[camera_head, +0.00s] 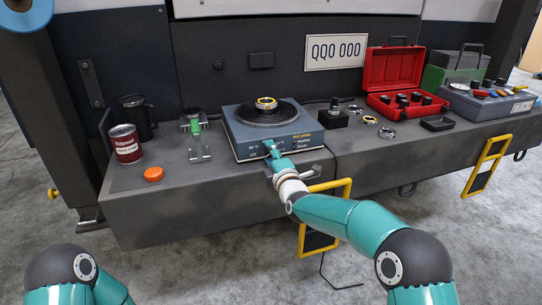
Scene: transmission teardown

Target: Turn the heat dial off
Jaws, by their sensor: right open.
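A blue-grey hot plate (306,142) with a round dark heating top stands on the middle of the grey bench. A yellow-and-silver ring part (265,103) rests on its top. The heat dial is not clearly visible; the gripper covers part of the front panel. I cannot tell whether the fingers touch the panel or a dial. My left gripper is out of view; only part of my left arm shows at the lower left.
A red can (126,144), an orange button (153,174), a dark mug (139,116) and a metal fixture (197,139) stand left. Right are a black block (333,117), metal rings (386,132), an open red toolbox (396,69) and a control box (488,104). Yellow handles (487,164) project in front.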

